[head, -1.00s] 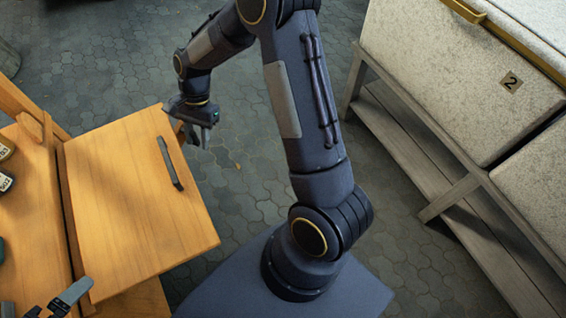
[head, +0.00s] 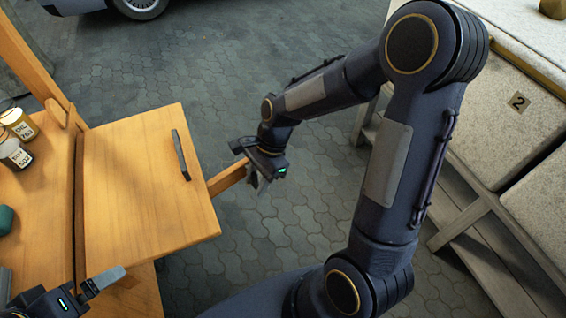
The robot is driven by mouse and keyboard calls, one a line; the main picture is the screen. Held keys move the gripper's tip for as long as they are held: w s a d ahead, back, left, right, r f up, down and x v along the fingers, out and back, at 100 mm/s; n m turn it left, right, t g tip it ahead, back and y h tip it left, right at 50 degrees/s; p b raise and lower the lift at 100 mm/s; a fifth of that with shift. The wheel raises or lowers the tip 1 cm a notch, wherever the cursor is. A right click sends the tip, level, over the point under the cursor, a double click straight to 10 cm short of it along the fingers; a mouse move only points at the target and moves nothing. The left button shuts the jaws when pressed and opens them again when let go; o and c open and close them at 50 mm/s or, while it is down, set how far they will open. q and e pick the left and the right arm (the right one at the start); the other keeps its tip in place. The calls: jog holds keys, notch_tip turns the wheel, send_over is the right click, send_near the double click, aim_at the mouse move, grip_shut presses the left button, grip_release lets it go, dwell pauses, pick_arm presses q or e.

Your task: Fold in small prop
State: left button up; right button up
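A small wooden prop (head: 226,179) sticks out from under the right edge of the raised wooden leaf (head: 135,205). Its inner part is hidden under the leaf. My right gripper (head: 259,183) is at the prop's outer end, with its fingers pointing down and close against the wood. I cannot tell whether the fingers are closed on it. My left gripper (head: 100,283) is at the lower left, by the leaf's near edge. Only one of its fingers shows clearly, and its opening cannot be made out.
A dark handle (head: 180,155) sits on the leaf. Jars (head: 17,152) stand on the wooden worktop at the left. A pale bench with a panel marked 2 (head: 510,120) stands at the right. The paved floor beyond the leaf is clear, with a vehicle (head: 100,6) far back.

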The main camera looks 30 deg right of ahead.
jog(key=s+d+r+n+p, duration=0.1)
jog(key=s+d+r+p, duration=0.1)
jog(key=r, duration=0.4)
jog(key=s+d+r+t+p, duration=0.1)
jog(key=s+r+p, duration=0.1)
jog(key=r, duration=0.4)
jog(key=shift+d+r+n, duration=0.2)
jog(key=shift+d+n, duration=0.2)
jog(key=shift+s, duration=0.1)
